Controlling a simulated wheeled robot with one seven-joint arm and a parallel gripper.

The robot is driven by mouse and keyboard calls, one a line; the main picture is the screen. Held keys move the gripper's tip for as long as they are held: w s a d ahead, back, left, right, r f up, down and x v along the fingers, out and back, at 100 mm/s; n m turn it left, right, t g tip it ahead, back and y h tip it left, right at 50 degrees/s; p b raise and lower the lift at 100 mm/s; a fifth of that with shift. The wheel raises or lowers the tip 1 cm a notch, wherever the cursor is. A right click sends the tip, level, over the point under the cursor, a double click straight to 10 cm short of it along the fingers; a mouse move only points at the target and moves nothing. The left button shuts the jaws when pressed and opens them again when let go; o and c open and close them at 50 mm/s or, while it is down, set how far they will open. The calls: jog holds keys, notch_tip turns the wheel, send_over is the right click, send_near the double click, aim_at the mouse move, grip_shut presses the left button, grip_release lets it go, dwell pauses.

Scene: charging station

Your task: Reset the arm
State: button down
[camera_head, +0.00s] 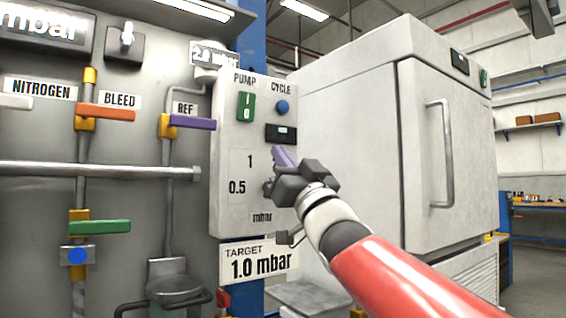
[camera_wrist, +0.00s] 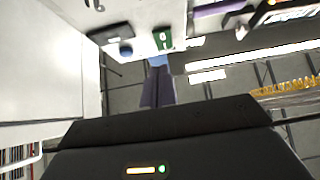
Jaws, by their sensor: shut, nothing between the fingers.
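My gripper (camera_head: 284,156) is in front of the pale control box (camera_head: 235,140) in the head view, its purple-grey fingers together and empty. It covers part of the lower face, by the "1", "0.5" and "mbar" marks. A dark piece, perhaps a knob, shows at its left edge; I cannot tell its setting. In the wrist view my shut fingers (camera_wrist: 157,85) point toward the box, with the green pump switch (camera_wrist: 163,40) and blue cycle button (camera_wrist: 126,50) beyond. I cannot tell whether the gripper touches the box.
A large white chamber (camera_head: 350,120) with a handle stands right of the box. At left are pipes with an orange bleed lever (camera_head: 106,112), a purple ref lever (camera_head: 192,122) and a green lever (camera_head: 100,227). A "TARGET 1.0 mbar" sign (camera_head: 258,264) is below the box.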

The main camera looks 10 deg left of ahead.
dwell(0.3)
jog(key=s+d+f+m+g+h+p, duration=0.1)
jog(key=s+d+f+m+h+p, duration=0.15)
jog(key=d+f+m+h, duration=1.1)
jog(key=s+d+f+n+g+h, duration=0.1)
jog(key=s+d+f, duration=0.4)
jog(key=f, duration=0.6)
jog(key=s+d+f+n+g+h+p, duration=0.1)
jog(key=s+d+f+g+h, duration=0.2)
jog(key=s+d+f+g, duration=0.3)
jog(key=s+d+f+n+g+h, duration=0.1)
jog(key=s+d+f, duration=0.4)
jog(key=s+f, duration=0.5)
notch_tip(320, 180, down, 6)
jog(key=shift+d+f+g+h+p, duration=0.15)
jog(key=shift+d+g+h+p, duration=0.2)
jog(key=shift+g+h, duration=0.7)
jog(key=shift+n, duration=0.25)
